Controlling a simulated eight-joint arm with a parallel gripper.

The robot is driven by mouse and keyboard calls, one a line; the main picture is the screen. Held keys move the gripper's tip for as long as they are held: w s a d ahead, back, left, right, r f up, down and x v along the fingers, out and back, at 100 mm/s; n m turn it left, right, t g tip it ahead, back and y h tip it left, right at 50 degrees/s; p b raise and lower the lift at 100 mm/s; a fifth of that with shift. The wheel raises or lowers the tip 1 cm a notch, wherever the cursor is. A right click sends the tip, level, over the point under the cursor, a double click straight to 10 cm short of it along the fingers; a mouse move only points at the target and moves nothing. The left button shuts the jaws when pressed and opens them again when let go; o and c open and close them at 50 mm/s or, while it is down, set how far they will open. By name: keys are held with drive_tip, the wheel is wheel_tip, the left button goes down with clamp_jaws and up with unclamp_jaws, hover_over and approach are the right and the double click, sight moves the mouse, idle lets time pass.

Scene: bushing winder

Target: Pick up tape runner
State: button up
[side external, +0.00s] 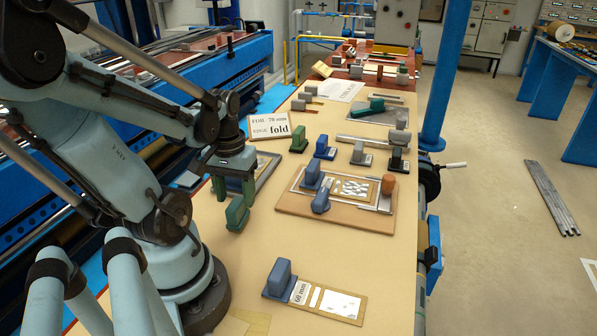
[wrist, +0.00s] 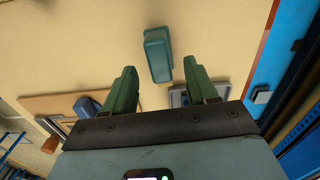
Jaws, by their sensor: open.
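A green block-shaped tool (side external: 237,214) with a rounded top stands on the tan table, just below my gripper. No label on it can be read, so I cannot confirm that it is the tape runner. My gripper (side external: 233,190) points down with its two green fingers apart and nothing visibly held. In the wrist view the green tool (wrist: 158,52) lies ahead of the fingertips, in line with the gap between them (wrist: 162,75). Similar tools stand farther back: a green one (side external: 298,139), blue ones (side external: 325,148) and grey ones (side external: 361,154).
A brown board (side external: 290,207) with blue tools and a patterned strip lies right of my gripper. A blue tool on a "60 mm" strip (side external: 330,301) is near the front. A "fold" sign (side external: 270,127) stands behind. The table around the green tool is mostly clear.

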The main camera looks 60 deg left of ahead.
sight(236, 201)
drive_tip(key=shift+f, duration=1.7)
clamp_jaws()
